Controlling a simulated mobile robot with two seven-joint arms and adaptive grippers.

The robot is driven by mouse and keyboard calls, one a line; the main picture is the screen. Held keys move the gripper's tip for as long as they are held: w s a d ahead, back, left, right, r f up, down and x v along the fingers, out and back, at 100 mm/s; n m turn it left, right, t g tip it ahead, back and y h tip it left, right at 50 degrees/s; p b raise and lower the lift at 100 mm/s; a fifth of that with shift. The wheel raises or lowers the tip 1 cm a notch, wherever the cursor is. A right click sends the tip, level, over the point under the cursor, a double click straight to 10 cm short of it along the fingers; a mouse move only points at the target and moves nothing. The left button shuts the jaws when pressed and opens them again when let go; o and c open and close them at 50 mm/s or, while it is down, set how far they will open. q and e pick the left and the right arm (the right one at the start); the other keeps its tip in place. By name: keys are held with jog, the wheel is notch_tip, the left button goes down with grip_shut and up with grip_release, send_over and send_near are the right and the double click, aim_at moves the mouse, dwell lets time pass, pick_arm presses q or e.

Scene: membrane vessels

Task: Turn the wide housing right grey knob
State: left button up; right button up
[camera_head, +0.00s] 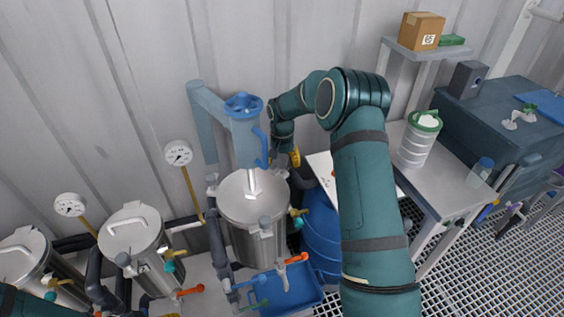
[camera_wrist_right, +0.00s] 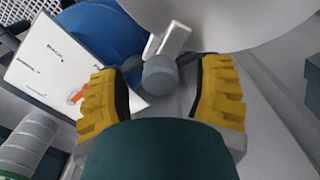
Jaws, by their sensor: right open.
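The wide housing (camera_head: 252,232) is a steel vessel with a round lid in the middle of the head view. Its lid edge also shows at the top of the wrist view (camera_wrist_right: 225,18). The right grey knob (camera_wrist_right: 160,76) is a short grey cylinder beside the lid, with a pale bracket above it. My right gripper (camera_wrist_right: 162,88) is open, its yellow fingers on either side of the knob with gaps visible. In the head view, the right gripper (camera_head: 292,157) is at the lid's back right, largely hidden by my arm. My left gripper is out of view.
A blue-topped filter (camera_head: 246,135) rises behind the lid. Two smaller vessels (camera_head: 135,235) with gauges stand left. A blue barrel (camera_head: 322,235) and white board (camera_wrist_right: 70,60) are right of the housing. A bench (camera_head: 445,185) with a green-lidded container (camera_head: 418,140) stands further right.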

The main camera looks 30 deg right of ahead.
jog(key=shift+f, duration=0.1)
grip_shut()
jog(key=shift+n, duration=0.3)
jog(key=n, duration=0.3)
jog(key=shift+n, duration=0.3)
jog(key=n, duration=0.4)
jog(key=shift+s+n, duration=0.1)
jog(key=shift+n, duration=0.2)
jog(key=n, duration=0.4)
jog(key=shift+n, duration=0.3)
jog(key=shift+f+n, duration=0.1)
jog(key=shift+n, duration=2.2)
